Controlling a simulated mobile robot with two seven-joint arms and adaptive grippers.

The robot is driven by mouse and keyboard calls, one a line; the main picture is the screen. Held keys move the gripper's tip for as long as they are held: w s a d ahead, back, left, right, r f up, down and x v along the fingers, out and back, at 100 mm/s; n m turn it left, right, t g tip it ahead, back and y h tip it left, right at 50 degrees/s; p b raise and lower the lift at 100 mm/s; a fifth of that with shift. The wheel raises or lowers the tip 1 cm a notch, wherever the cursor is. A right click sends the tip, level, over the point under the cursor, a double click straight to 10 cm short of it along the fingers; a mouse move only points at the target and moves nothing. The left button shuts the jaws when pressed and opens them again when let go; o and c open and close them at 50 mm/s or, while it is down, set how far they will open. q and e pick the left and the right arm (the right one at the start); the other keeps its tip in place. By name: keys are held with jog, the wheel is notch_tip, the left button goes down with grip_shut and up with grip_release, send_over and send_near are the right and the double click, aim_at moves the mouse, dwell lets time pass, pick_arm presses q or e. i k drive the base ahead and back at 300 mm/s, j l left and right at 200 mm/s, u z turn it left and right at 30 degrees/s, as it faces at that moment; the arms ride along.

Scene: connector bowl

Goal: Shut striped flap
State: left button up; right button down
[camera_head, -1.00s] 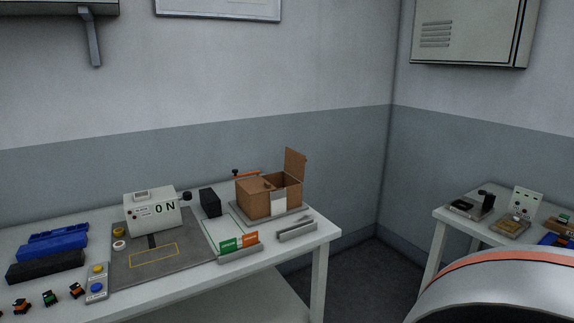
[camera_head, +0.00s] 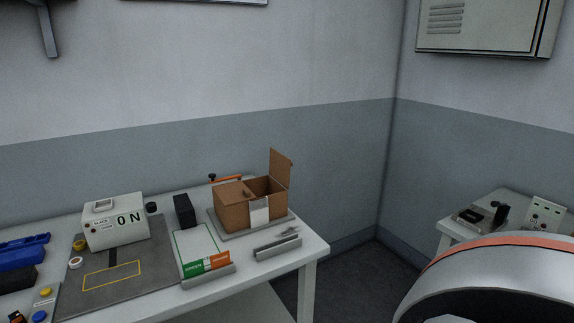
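A brown cardboard box (camera_head: 235,213) stands on a grey tray (camera_head: 281,223) near the right end of the table. One flap (camera_head: 281,172) on its right side stands upright and open. The left part of the box top looks covered, and the right part is open to the inside. A white label (camera_head: 259,210) is on the front. I cannot make out stripes on any flap at this size. Neither of my grippers is in view; a curved grey and orange part of mine fills the lower right.
The table (camera_head: 313,250) also holds a white ON device (camera_head: 115,222), a black block (camera_head: 184,211), a green and orange card holder (camera_head: 207,270), a grey tool holder (camera_head: 277,249) and blue bins (camera_head: 22,254). A second table (camera_head: 449,228) stands right, with floor between.

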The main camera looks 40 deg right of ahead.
aim_at(280, 165)
jog(key=i+l, duration=0.1)
jog(key=l, duration=0.45)
jog(key=i+l, duration=0.1)
jog(key=l, duration=0.45)
jog(key=i+l, duration=0.1)
jog(key=l, duration=0.4)
jog(key=i+l, duration=0.15)
jog(key=l, duration=0.4)
jog(key=i+l, duration=0.1)
jog(key=l, duration=0.45)
jog(key=i+l, duration=0.1)
jog(key=l, duration=0.45)
jog(key=i+l, duration=0.1)
jog(key=l, duration=0.45)
jog(key=k+j+u, duration=0.35)
jog(key=j, duration=0.25)
jog(key=k+j+u, duration=0.2)
jog(key=i+j, duration=0.1)
